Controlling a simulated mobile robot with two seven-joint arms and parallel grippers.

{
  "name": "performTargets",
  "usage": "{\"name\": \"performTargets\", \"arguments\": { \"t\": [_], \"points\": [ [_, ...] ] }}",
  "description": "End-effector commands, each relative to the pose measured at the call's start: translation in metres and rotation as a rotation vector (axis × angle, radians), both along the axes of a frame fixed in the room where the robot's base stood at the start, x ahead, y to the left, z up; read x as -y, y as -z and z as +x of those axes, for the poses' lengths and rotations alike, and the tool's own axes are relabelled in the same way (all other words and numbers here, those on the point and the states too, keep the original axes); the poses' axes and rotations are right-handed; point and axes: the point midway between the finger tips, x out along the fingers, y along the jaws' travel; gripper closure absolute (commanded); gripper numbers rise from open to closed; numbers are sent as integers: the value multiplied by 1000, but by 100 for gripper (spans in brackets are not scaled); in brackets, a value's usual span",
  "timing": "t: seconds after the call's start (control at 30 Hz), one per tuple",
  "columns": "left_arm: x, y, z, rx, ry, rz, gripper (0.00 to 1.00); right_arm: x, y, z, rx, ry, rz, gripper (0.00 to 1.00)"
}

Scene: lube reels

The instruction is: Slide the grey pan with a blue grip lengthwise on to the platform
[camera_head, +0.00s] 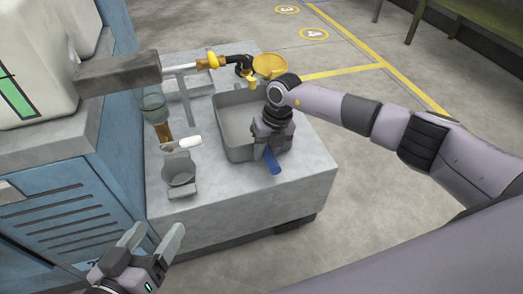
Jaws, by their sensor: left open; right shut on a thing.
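The grey pan (233,119) is a deep, open rectangular tray lying on the pale grey platform (235,206). Its blue grip (272,162) sticks out at the near side, towards the platform's front right. My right gripper (267,149) is shut on the blue grip, and its body hides part of the grip and of the pan's near right corner. The pan's floor looks empty. My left gripper (151,240) is open and empty at the lower left, in front of the platform's near left corner and apart from the pan.
A tap (245,68) with a yellow fitting hangs over the pan's far edge. A yellow funnel (269,65) is behind it. A glass jar (155,106), a white cylinder (190,141) and a grey stand (180,172) are left of the pan. The platform's front is clear.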

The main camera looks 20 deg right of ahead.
Motion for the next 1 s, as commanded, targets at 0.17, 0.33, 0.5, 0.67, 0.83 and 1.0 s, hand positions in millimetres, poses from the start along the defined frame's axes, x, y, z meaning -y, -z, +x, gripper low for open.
{"name": "performTargets", "arguments": {
  "t": [0.17, 0.33, 0.5, 0.67, 0.83, 1.0],
  "points": [
    [1, -2, 1, 2, 1, -6, 25, 4, -1, 1, 2, -6, 1, 100],
    [1, -2, 1, 1, 1, -7, 25, 5, 0, 1, 2, -8, 1, 100],
    [1, -2, 1, -1, 1, -7, 25, 4, 0, 0, 2, -8, 1, 100],
    [2, -1, 0, -2, 1, -8, 25, 4, 1, 1, 2, -8, 1, 100],
    [2, 1, 0, -2, 1, -8, 25, 4, 5, 0, 2, -8, 1, 100],
    [2, 3, 0, -3, 1, -9, 25, 4, 8, 0, 2, -9, 1, 100]
  ]
}}
